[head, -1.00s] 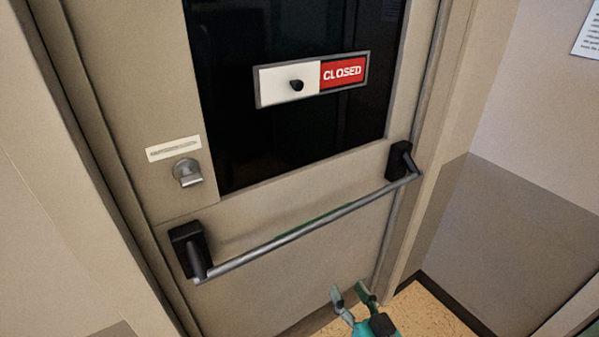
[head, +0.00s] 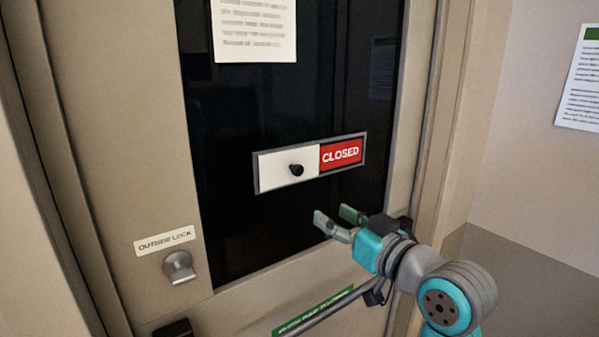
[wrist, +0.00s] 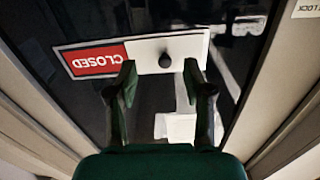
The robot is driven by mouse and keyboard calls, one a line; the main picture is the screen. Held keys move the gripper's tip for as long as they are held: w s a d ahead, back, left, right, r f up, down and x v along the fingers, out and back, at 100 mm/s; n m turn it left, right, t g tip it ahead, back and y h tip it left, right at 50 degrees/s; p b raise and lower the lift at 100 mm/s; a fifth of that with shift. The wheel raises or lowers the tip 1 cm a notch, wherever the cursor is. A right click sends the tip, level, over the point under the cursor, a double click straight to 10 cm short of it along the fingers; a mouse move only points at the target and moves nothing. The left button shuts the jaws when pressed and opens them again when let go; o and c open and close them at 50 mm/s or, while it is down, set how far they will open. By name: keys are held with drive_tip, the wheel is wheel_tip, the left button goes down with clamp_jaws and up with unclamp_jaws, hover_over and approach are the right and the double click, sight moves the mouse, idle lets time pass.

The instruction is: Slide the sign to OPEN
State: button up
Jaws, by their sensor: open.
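The sliding sign (head: 260,174) is mounted on the door's dark window. Its white slider covers the left part and has a black knob (head: 296,170); the red part at right reads CLOSED (head: 341,154). My gripper (head: 332,217) is open and empty, below and right of the knob in the head view. In the wrist view the picture is upside down: the sign (wrist: 138,50) lies beyond the fingers, and the knob (wrist: 165,61) appears between and ahead of the open fingertips (wrist: 158,70), apart from them.
A push bar (head: 340,304) with a green label crosses the door below the window. A lock knob (head: 180,268) under an OUTSIDE LOCK label is at left. A paper notice (head: 255,28) hangs above the sign; another (head: 580,85) is on the right wall.

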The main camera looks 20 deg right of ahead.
drive_tip(key=n, duration=0.1)
approach(300, 171)
drive_tip(key=shift+y, duration=0.3)
drive_tip(key=x, duration=0.9)
drive_tip(key=shift+w, duration=0.25)
drive_tip(key=shift+d, duration=0.1)
clamp_jaws()
